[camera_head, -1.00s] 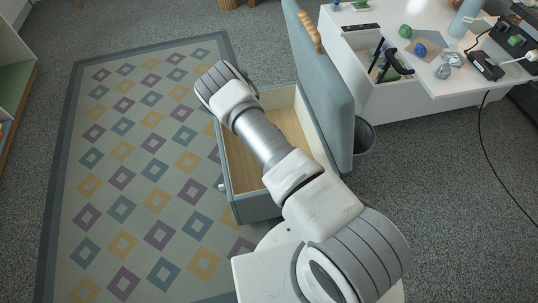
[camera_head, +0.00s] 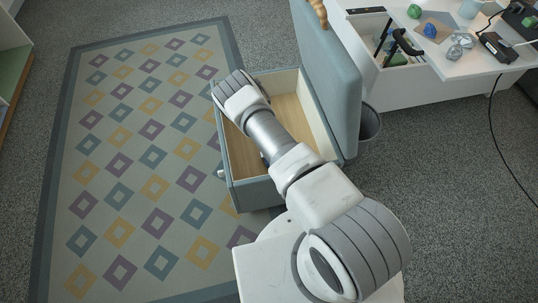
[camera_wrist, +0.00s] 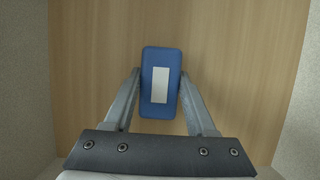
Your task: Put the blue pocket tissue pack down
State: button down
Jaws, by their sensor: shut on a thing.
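The blue pocket tissue pack (camera_wrist: 148,98) with a white label shows in the wrist view. My gripper (camera_wrist: 158,80) is shut on it, one finger against each long side. Behind it is the bare wooden floor of the grey-blue box with a raised lid (camera_head: 246,160). I cannot tell whether the pack touches that floor. In the head view my arm reaches over the open box, and my gripper and the pack are hidden by it.
The lid (camera_head: 328,75) stands upright on the box's right side. A patterned rug (camera_head: 130,150) lies to the left. A dark bin (camera_head: 369,122) stands behind the lid. A white desk (camera_head: 400,100) with an open drawer and clutter is at the upper right.

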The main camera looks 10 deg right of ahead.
jog(key=shift+c, duration=1.1)
grip_release()
jog(key=shift+f, duration=0.1)
